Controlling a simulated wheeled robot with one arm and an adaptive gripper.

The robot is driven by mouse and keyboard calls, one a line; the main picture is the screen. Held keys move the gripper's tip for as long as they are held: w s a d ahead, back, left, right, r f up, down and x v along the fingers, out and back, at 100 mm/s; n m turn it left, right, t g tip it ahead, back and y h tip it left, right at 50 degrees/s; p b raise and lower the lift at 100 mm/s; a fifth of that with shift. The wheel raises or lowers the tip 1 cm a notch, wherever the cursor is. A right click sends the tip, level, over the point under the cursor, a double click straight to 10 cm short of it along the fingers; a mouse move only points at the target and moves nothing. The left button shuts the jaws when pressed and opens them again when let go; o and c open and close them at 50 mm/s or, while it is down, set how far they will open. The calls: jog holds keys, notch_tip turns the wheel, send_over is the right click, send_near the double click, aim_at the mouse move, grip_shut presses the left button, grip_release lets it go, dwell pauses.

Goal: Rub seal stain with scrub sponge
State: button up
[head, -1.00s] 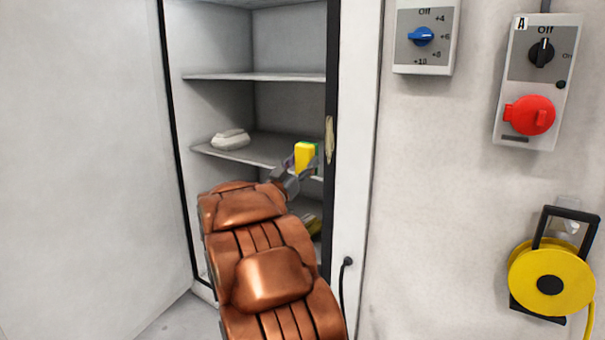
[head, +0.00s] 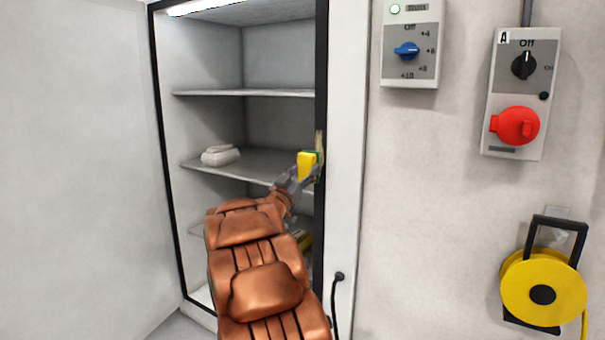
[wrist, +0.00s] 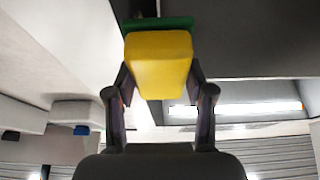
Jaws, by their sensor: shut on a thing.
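My gripper (head: 301,172) is shut on the scrub sponge (head: 306,165), which is yellow with a green scrub side. In the wrist view the sponge (wrist: 158,66) sits between both fingers, its green side facing away from me. In the head view the sponge is at the right edge of the fridge opening, against or very near the dark door seal (head: 320,110). The beige seal stain (head: 320,142) shows as a thin strip on that seal, just above and beside the sponge. Its lower part is hidden by the sponge; contact is hard to tell.
The fridge door (head: 75,150) stands open at the left. A whitish container (head: 220,155) is on the middle shelf (head: 195,164). On the right wall are a blue-knob control (head: 407,50), a red-plug switch box (head: 516,125) and a yellow cable reel (head: 543,293).

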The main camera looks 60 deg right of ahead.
jog(key=shift+d+p, duration=0.45)
jog(key=shift+d, duration=0.5)
dwell(0.9)
